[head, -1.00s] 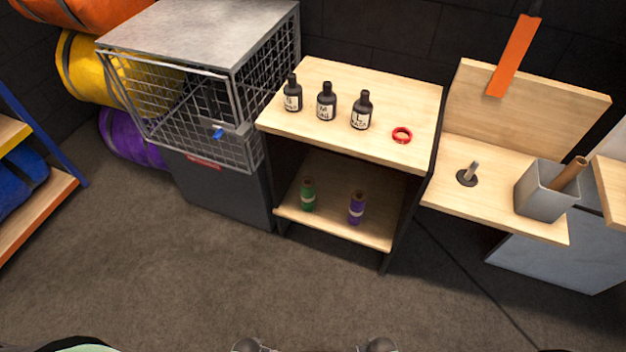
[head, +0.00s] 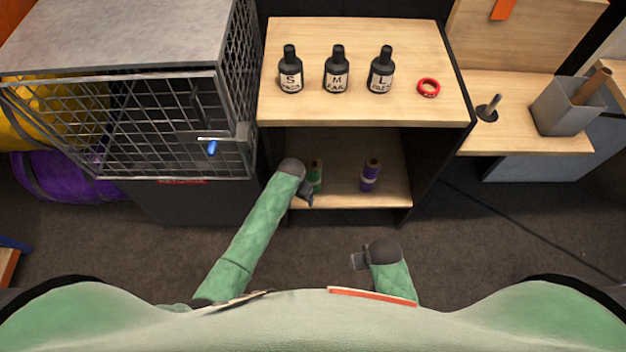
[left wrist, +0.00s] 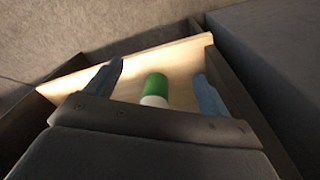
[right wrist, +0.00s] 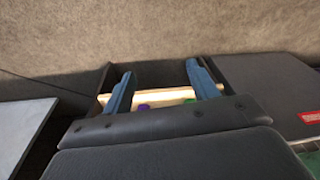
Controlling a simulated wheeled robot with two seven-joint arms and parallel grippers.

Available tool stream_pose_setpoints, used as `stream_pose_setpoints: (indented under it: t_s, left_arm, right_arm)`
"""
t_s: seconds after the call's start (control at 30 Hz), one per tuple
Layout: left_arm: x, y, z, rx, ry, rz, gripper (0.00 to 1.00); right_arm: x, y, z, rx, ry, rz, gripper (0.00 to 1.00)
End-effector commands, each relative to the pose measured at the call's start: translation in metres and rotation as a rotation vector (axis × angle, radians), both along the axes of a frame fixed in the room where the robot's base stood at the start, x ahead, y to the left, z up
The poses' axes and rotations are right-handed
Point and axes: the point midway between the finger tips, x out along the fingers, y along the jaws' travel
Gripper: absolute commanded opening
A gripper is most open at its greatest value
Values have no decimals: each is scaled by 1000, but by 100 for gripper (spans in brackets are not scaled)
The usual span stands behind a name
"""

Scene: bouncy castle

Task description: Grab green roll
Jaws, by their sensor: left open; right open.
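The green roll (head: 315,173) stands on the lower shelf of the wooden unit, at its left side. In the left wrist view the green roll (left wrist: 155,88) shows a green part and a white part, between the two fingers. My left gripper (head: 306,196) is open at the shelf's front left, close to the roll and partly in front of it. In the left wrist view the fingers (left wrist: 160,85) are spread with the roll between them, not visibly touching. My right gripper (head: 358,260) is open and empty, low in front of the unit.
A purple roll (head: 371,175) stands right of the green one on the lower shelf (head: 345,196). Several black bottles (head: 337,72) and a red ring (head: 428,87) are on the top shelf. A wire cage (head: 130,115) stands left. The floor in front is clear.

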Motion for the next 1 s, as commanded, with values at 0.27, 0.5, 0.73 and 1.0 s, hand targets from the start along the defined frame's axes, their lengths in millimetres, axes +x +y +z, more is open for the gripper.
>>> stream_pose_setpoints:
  t_s: [0.27, 0.5, 0.73, 1.0]
  left_arm:
    - [86, -38, 75, 50, 20, -145, 82]
    - [111, -50, 109, 78, 33, -201, 82]
    - [113, -51, 96, 81, 38, -205, 82]
    - [111, -52, 74, 81, 39, -205, 82]
  right_arm:
    - [-14, 0, 85, 15, 2, -3, 59]
    - [-25, -2, 120, 20, 7, -4, 59]
    - [-24, -2, 117, 19, 10, -4, 59]
    - [-19, -1, 96, 16, 11, -3, 59]
